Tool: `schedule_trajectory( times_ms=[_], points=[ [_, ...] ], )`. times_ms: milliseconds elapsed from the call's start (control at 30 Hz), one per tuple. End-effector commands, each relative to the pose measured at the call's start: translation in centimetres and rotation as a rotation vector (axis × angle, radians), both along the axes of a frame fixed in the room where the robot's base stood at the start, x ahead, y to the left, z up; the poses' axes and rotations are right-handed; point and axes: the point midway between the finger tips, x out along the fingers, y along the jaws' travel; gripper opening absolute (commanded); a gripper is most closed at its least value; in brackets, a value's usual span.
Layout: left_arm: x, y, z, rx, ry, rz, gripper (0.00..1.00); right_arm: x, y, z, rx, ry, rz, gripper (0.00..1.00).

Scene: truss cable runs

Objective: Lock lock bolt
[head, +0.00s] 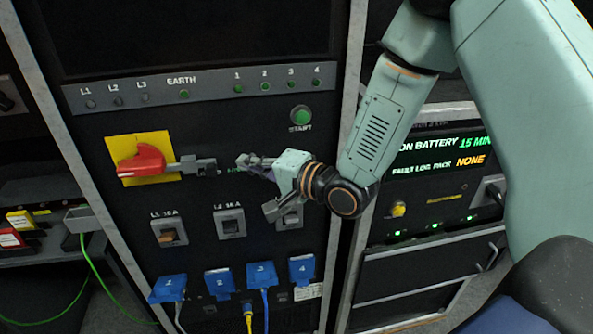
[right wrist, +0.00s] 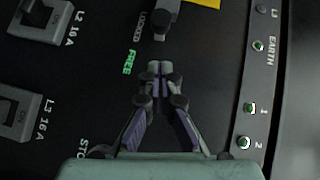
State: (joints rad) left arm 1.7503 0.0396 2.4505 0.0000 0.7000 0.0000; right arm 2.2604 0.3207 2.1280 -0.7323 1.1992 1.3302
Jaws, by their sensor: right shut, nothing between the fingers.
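The lock bolt (head: 198,166) is a grey sliding piece on the black panel, just right of the red rotary handle (head: 140,161) on its yellow plate. The bolt's left end reaches to the handle's tip. In the right wrist view the bolt (right wrist: 166,18) shows at the top, beside the white word LOCKED; the green word FREE (right wrist: 129,62) lies past its near end. My right gripper (head: 242,160) is shut and empty, just right of the bolt with a small gap. Its fingertips also show in the right wrist view (right wrist: 160,68). My left gripper is not in view.
Breaker switches (head: 168,232) and blue sockets (head: 219,283) with plugged cables sit below. A green START button (head: 301,115) and a lamp strip (head: 210,86) are above. A battery unit (head: 436,165) stands right of the metal frame post. A green cable (head: 97,275) hangs at left.

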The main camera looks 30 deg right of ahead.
Motion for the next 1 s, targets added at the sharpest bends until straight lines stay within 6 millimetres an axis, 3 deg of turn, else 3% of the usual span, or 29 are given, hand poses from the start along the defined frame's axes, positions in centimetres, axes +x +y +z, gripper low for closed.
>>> schedule_trajectory(
  times_ms=[433, 1000],
  points=[
    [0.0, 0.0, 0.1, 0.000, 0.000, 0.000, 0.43, -4.2, -1.9, 0.9, 0.009, 0.001, -0.005, 0.00],
    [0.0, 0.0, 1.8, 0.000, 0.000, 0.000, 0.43, -7.8, -4.2, 1.5, 0.007, 0.003, -0.005, 0.00]
  ],
)
